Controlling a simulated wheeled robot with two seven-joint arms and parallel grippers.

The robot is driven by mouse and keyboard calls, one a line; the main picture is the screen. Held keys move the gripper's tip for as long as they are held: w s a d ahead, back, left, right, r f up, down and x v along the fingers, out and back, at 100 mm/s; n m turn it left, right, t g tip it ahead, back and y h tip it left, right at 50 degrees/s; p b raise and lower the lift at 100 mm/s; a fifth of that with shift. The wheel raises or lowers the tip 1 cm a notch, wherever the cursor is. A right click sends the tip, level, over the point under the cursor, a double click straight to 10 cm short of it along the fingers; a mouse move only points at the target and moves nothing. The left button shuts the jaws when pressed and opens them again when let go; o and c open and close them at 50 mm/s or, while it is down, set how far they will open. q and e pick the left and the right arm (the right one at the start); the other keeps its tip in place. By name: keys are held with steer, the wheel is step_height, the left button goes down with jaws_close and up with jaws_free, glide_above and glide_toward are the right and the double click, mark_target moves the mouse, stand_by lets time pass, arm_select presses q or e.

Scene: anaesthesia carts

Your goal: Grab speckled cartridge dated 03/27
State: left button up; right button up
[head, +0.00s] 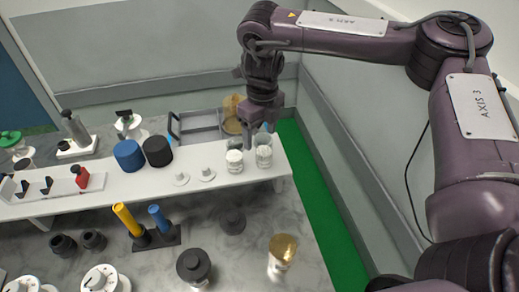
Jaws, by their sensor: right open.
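Two small pale canisters stand side by side near the right end of the white shelf: a left one (234,162) and a right one (264,157). Both look whitish and somewhat speckled, and either could be the cartridge. Any dates on them are too small to read. My right gripper (258,132) points down just above and behind this pair, with its jaws open and nothing seen between them. I cannot tell whether a finger touches a canister. An amber see-through container (233,113) stands behind the gripper, partly hidden by it. My left gripper is not in view.
The white shelf (225,181) also holds a blue cylinder (128,156), a black cylinder (158,151) and two small white pegs. A grey tray (200,124) lies behind.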

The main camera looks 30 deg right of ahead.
mark_target(264, 149)
steer(key=shift+s+d, duration=0.2)
steer(key=shift+d, duration=0.35)
steer(key=shift+s+f, duration=0.1)
steer(key=shift+f, duration=0.3)
steer(key=shift+a+f, duration=0.1)
steer(key=shift+f, duration=3.3)
steer(key=c, duration=1.1)
